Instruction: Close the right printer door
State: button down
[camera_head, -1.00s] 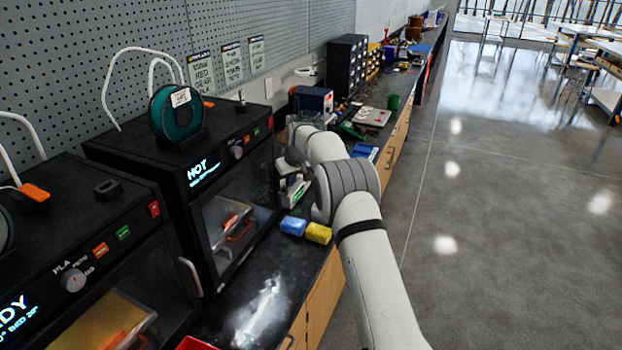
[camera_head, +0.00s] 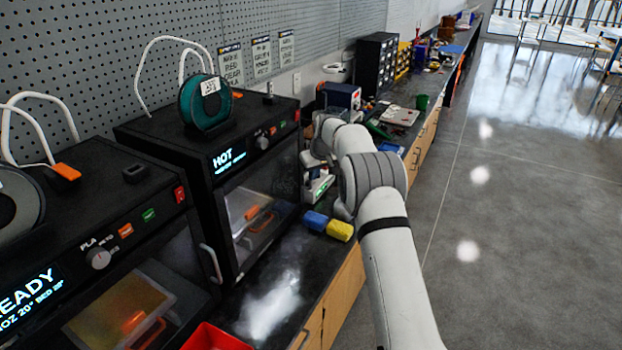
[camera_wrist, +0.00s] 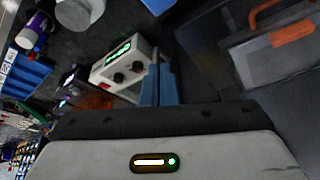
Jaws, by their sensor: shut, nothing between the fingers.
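The right printer (camera_head: 135,128) is a black box with a teal spool on top and a lit "HOT" display. Its dark-framed clear door (camera_head: 262,208) covers the front, with an orange-handled item visible behind it. My gripper (camera_wrist: 159,85) shows in the wrist view as two blue fingers close together, shut and empty. The door's clear pane (camera_wrist: 240,62) is to their right there. In the head view my arm hides the fingers.
The left printer (camera_head: 95,200) shows "READY" and has a pale handle (camera_head: 211,263). Blue (camera_head: 315,220) and yellow (camera_head: 340,230) blocks lie on the counter beside my arm. A red bin (camera_head: 213,339) is in front. A white device (camera_wrist: 122,66) stands near my fingers. Open floor lies right.

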jog(key=s+d+r+m+b, duration=0.1)
jog(key=s+d+r, duration=0.2)
jog(key=s+r, duration=0.5)
jog(key=s+d+r+m+b, duration=0.1)
jog(key=s+d+r+b, duration=0.1)
jog(key=s+r, duration=0.55)
jog(key=s+d+f+m, duration=0.1)
jog(key=s+d+f, duration=0.1)
jog(key=s, duration=1.1)
jog(key=s+d+f+m+h, duration=0.1)
jog(key=s+f, duration=0.2)
jog(key=s, duration=1)
jog(key=s+d+f+m+g+h, duration=0.1)
jog(key=s+d+f, duration=0.1)
jog(key=s, duration=1.1)
jog(key=shift+s+d+f, duration=0.15)
jog(key=shift+s+d, duration=0.05)
jog(key=shift+d, duration=0.1)
jog(key=shift+a, duration=0.1)
